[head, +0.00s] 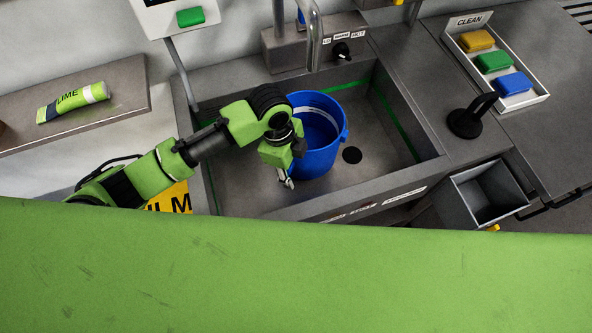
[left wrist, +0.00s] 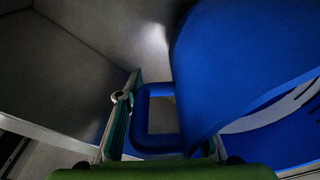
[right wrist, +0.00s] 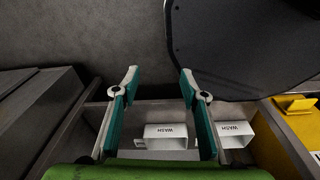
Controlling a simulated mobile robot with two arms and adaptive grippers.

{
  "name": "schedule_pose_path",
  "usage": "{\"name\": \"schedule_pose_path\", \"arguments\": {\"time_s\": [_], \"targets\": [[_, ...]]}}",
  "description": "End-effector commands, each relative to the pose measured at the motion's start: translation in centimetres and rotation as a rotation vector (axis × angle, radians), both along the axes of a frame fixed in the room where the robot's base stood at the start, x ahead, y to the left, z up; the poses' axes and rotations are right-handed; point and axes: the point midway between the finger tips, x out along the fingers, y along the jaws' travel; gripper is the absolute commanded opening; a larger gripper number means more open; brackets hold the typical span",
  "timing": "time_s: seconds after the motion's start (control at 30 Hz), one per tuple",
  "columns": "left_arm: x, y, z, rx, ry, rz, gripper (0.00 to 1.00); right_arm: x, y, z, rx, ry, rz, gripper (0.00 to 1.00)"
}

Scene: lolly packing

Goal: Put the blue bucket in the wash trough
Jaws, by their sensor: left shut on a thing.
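The blue bucket (head: 333,155) is inside the grey wash trough (head: 402,128), at the left of the drain hole, its open top facing up. I cannot tell whether its base rests on the trough floor. My left gripper (head: 288,182) is at the bucket's near left side, shut on its blue handle. In the left wrist view the handle loop (left wrist: 143,115) lies at the left gripper's finger pad, with the bucket wall (left wrist: 215,75) beside it. My right gripper (right wrist: 159,82) shows only in the right wrist view, open and empty above a grey surface.
A tap stands behind the trough. A white tray (head: 466,56) with yellow, green and blue blocks is at the right. A black upright holder (head: 466,122) and a grey open bin (head: 483,196) are nearer. A lime tube (head: 73,101) lies on the left shelf. The trough's right side is clear.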

Motion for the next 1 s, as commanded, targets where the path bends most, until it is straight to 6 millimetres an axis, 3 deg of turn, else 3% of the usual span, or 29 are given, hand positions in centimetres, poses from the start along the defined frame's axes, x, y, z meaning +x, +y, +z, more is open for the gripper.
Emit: {"name": "schedule_pose_path", "arguments": {"time_s": [0.1, 0.23, 0.4, 0.57, 0.7, 0.73, 0.77, 1.0], "targets": [[0.1, -0.1, -1.0, -0.003, -0.001, 0.0, 0.0, -2.5, 0.6, 0.1, 0.005, 0.033, -0.003, 0.4], [0.0, -0.1, -2.7, -0.001, 0.0, 0.001, 0.0, -3.6, 1.4, 0.3, 0.014, 0.05, -0.005, 0.4], [0.1, -0.1, -4.6, -0.002, -0.002, 0.0, 0.0, -2.6, 1.6, 0.5, 0.017, 0.036, -0.004, 0.4], [0.1, -0.1, -4.8, -0.004, -0.004, 0.0, 0.0, -1.1, 1.6, 0.6, 0.018, 0.014, -0.003, 0.4], [0.1, -0.1, -4.9, -0.004, -0.004, 0.0, 0.0, -1.0, 1.3, 0.6, 0.015, 0.012, -0.002, 0.4], [0.1, -0.1, -4.9, -0.002, -0.002, 0.0, 0.43, -1.0, 1.2, 0.6, 0.014, 0.013, -0.001, 0.4], [0.1, -0.1, -4.9, -0.002, -0.002, 0.0, 0.5, -1.0, 1.2, 0.6, 0.013, 0.013, -0.002, 0.4], [0.1, 0.0, -4.9, -0.001, -0.002, 0.0, 0.52, -1.6, 0.7, 0.5, 0.008, 0.021, 0.0, 0.4]]}}
